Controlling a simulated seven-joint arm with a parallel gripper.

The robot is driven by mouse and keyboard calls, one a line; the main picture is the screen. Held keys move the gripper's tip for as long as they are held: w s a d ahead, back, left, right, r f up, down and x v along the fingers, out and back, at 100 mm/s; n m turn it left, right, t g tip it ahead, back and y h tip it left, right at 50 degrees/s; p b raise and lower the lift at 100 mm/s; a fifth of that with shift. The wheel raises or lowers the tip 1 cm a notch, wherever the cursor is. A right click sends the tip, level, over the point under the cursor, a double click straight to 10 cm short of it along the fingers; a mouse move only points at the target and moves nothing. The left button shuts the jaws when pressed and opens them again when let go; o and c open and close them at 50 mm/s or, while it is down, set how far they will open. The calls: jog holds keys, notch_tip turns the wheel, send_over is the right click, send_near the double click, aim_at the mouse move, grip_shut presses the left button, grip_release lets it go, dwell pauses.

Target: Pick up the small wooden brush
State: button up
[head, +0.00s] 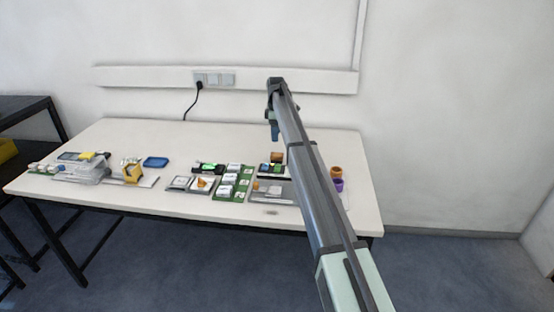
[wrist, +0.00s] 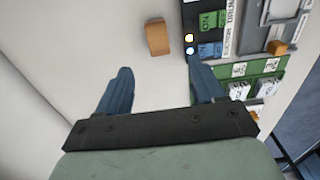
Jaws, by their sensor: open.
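The small wooden brush (wrist: 157,37) shows in the wrist view as a plain brown block lying on the white table, just beyond the fingertips and between their lines. In the head view it appears as a small brown block (head: 278,156) behind the switch box. My gripper (wrist: 158,66) is open, with its two blue fingers apart and nothing between them. In the head view my gripper (head: 274,132) hangs above the back part of the table, pointing down. The height between fingers and brush is hard to judge.
A switch box with green and blue buttons (wrist: 208,35) stands close to the brush on its right in the wrist view. A green board with white boxes (head: 234,181) lies left of it in the head view. Brown and purple round items (head: 336,173) stand at the right.

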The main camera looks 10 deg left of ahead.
aim_at(277, 154)
notch_tip(277, 154, down, 7)
jog(key=shift+w+d+f, duration=0.1)
jog(key=shift+f, duration=1.2)
jog(key=shift+w+d+f, duration=0.1)
jog(key=shift+f, duration=1.15)
jog(key=c, duration=1.1)
jog(key=shift+o, duration=0.2)
jog(key=shift+r, duration=0.1)
notch_tip(277, 154, up, 10)
jog(key=shift+f, duration=0.1)
